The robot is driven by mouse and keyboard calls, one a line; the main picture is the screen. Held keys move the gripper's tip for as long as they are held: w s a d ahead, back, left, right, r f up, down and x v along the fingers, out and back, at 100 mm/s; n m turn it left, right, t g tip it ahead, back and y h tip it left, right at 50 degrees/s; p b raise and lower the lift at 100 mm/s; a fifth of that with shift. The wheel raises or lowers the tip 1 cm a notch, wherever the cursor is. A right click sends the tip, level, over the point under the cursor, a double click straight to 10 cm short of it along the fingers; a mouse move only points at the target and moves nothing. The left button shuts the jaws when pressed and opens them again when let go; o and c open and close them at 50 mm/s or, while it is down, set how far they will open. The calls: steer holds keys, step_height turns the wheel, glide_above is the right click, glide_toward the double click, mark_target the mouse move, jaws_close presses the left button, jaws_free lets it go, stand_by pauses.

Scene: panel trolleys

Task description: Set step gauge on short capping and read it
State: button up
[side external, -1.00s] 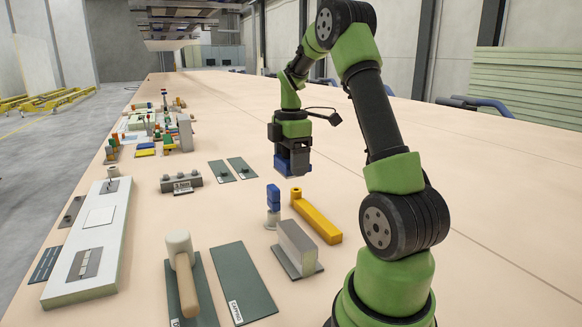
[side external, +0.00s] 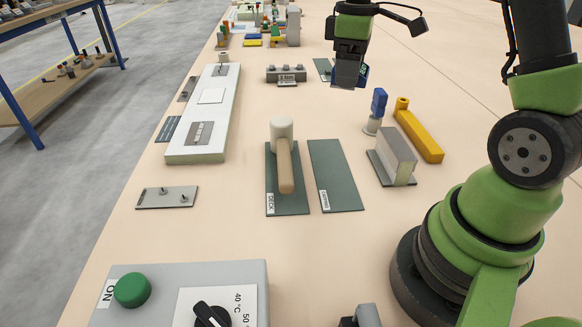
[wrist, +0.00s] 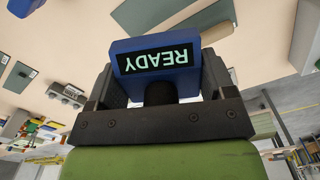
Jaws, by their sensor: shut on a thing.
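My gripper (side external: 348,75) is shut on a blue step gauge, held in the air above the table beyond the blue-topped stand. In the wrist view the gauge (wrist: 160,58) sits between the jaws, its dark display reading READY upside down. A grey ridged block (side external: 394,152) with a pale end stands on a flat plate at the right of the table; I cannot tell if it is the short capping. A dark green mat labelled CAPPING (side external: 336,178) lies flat and bare left of the block. The gauge is apart from both.
A mallet (side external: 284,165) lies on the DECK mat (side external: 288,203). A blue-topped stand (side external: 378,103) and a yellow bar (side external: 420,138) are near the block. A long white panel (side external: 205,130) lies left. A control box (side external: 150,312) is in front.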

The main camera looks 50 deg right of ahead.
steer(key=w+a+m, duration=0.1)
steer(key=a+m, duration=0.3)
steer(key=a, duration=0.8)
steer(key=d+m, duration=0.3)
steer(key=m, duration=0.1)
steer(key=d+f+m, duration=0.1)
steer(key=d+m, duration=0.7)
steer(key=shift+s+f+m, duration=0.3)
steer(key=shift+f, duration=0.05)
steer(key=s+d+m, duration=0.2)
steer(key=d+m, duration=0.4)
steer(key=m, duration=0.9)
glide_above(388, 133)
steer(key=shift+d+f, duration=0.1)
steer(key=shift+f, duration=0.85)
steer(key=shift+f, duration=0.15)
steer(key=shift+f, duration=4.4)
steer(key=shift+f, duration=0.65)
